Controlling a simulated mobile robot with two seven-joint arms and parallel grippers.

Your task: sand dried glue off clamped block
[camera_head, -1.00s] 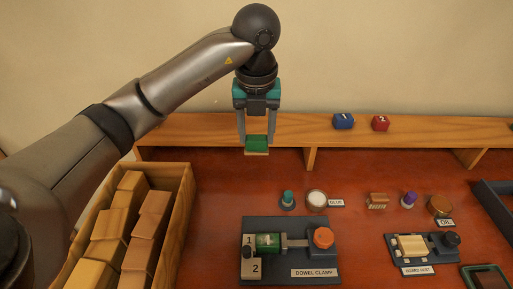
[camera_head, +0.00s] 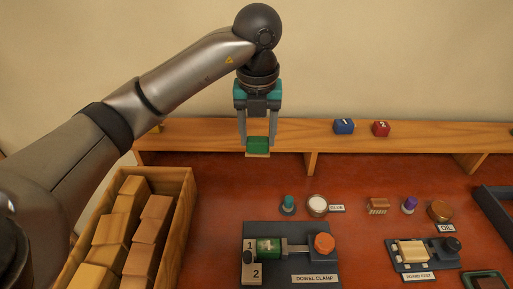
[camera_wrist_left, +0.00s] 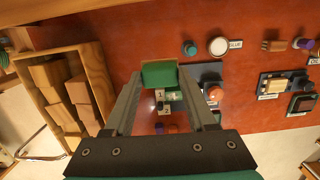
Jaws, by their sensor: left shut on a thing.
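My left gripper (camera_head: 257,140) is shut on a green block with a tan underside, which looks like a sanding block (camera_head: 257,146). It holds the block in the air, above and behind the dowel clamp (camera_head: 310,263). The held block also shows between the fingers in the left wrist view (camera_wrist_left: 159,73). The clamp holds a green piece (camera_head: 268,246) with pale marks, beside a light wooden part marked 1 and 2. In the wrist view the clamp is partly hidden behind the gripper. My right gripper is not in view.
A wooden crate (camera_head: 183,215) of wood blocks stands left of the clamp. A board rest (camera_head: 425,258) is at the right. A glue pot (camera_head: 317,204), brush (camera_head: 378,205) and oil pot (camera_head: 440,210) stand behind.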

